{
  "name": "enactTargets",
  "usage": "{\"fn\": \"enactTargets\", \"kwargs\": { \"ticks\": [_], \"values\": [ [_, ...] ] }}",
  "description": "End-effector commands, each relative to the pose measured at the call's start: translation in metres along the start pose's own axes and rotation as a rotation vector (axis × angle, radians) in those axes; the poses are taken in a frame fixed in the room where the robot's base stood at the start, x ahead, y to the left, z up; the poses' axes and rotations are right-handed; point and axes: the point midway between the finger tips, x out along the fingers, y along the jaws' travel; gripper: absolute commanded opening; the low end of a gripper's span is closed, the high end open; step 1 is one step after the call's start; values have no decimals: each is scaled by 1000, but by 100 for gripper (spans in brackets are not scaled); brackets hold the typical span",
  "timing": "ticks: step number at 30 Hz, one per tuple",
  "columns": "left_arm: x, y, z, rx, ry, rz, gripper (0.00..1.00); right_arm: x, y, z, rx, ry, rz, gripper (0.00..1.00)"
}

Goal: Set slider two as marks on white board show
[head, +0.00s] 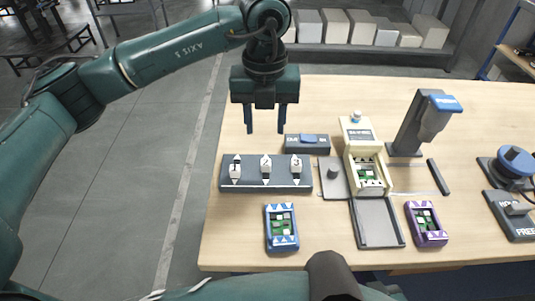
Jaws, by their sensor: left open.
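A dark grey slider panel (265,188) lies on the left part of the table. Slider one (235,170) is at left, slider two (266,168) in the middle and slider three (296,168) at right. The middle knob's number is too small to read. My left gripper (265,122) points down with its fingers spread and empty, appearing just beyond the panel and in line with slider two. It touches nothing visible. I cannot make out a white board with marks. My right gripper is not in view.
To the right stand a cream device with an open lid (358,132) and a grey stand (412,125). A blue handheld unit (281,241) and a purple one (427,238) lie in front.

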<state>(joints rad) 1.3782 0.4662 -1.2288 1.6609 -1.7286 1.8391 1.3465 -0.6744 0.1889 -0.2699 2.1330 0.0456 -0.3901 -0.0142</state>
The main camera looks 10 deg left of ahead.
Motion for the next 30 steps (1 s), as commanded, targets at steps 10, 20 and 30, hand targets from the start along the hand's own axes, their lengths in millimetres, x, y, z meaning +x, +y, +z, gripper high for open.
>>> {"fn": "enactTargets", "kwargs": {
  "ticks": [10,20,30],
  "values": [
    [73,0,-1,2,6,0,42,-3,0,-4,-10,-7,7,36],
    [105,-1,-1,3,3,-3,42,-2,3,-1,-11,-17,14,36],
    [106,-1,-1,3,3,-3,37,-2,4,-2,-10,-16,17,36]
  ]
}}
